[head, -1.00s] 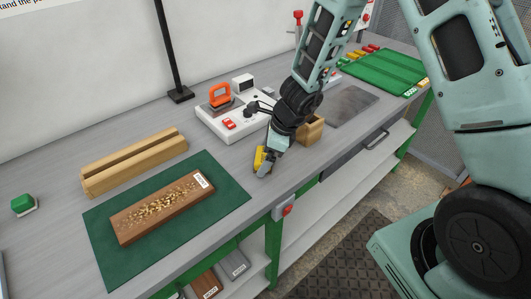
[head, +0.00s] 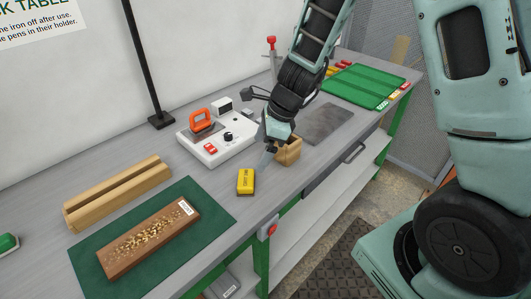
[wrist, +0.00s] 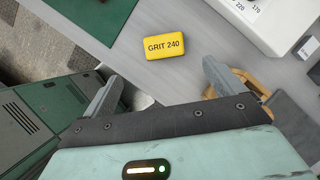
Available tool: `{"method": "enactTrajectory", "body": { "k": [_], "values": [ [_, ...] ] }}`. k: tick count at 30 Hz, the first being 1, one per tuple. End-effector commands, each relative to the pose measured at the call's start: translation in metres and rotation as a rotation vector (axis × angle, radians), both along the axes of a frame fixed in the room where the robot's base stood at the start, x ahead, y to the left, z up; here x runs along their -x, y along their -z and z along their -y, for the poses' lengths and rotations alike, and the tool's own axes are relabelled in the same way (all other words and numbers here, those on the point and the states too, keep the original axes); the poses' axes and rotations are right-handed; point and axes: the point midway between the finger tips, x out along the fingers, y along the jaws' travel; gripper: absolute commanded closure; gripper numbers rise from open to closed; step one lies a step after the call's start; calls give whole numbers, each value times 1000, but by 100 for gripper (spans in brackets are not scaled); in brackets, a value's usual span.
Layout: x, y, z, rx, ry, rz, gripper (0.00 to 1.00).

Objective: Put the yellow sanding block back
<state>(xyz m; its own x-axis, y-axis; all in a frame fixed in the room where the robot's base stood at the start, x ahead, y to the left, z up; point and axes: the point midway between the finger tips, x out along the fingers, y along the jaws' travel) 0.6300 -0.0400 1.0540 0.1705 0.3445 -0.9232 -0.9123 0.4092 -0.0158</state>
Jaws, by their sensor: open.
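The yellow sanding block (head: 246,181) lies flat on the grey bench top, just right of the green mat, in the head view. In the wrist view the block (wrist: 163,47) shows its label "GRIT 240" and lies beyond the fingertips, with bare bench around it. My gripper (head: 266,160) is above the bench behind and right of the block, apart from it. In the wrist view my gripper (wrist: 160,88) has its two fingers spread wide with nothing between them.
A green mat (head: 214,194) holds a wooden board with shavings (head: 145,240). A white station (head: 217,152) with an orange-handled tool stands behind. A small wooden holder (head: 289,152) is close to my gripper's right side. A grooved wooden block (head: 118,191) lies left.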

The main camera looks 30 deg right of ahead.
Motion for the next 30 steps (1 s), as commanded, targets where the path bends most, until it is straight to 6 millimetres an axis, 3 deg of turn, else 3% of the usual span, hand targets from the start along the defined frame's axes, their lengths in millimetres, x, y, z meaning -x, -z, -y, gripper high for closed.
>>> {"method": "enactTrajectory", "body": {
  "k": [2, 5, 9, 12, 15, 18, 21, 30],
  "values": [
    [15, -16, -24, 7, -179, 38, 6],
    [56, -43, -67, 40, -614, 136, 6],
    [138, -78, -110, 122, -1392, 308, 6],
    [188, -92, -116, 193, -1893, 403, 6],
    [220, -101, -112, 260, -2274, 459, 6],
    [235, -104, -106, 306, -2505, 478, 6],
    [241, -106, -103, 325, -2602, 483, 6],
    [241, -102, -102, 326, -2609, 482, 6]
  ]
}}
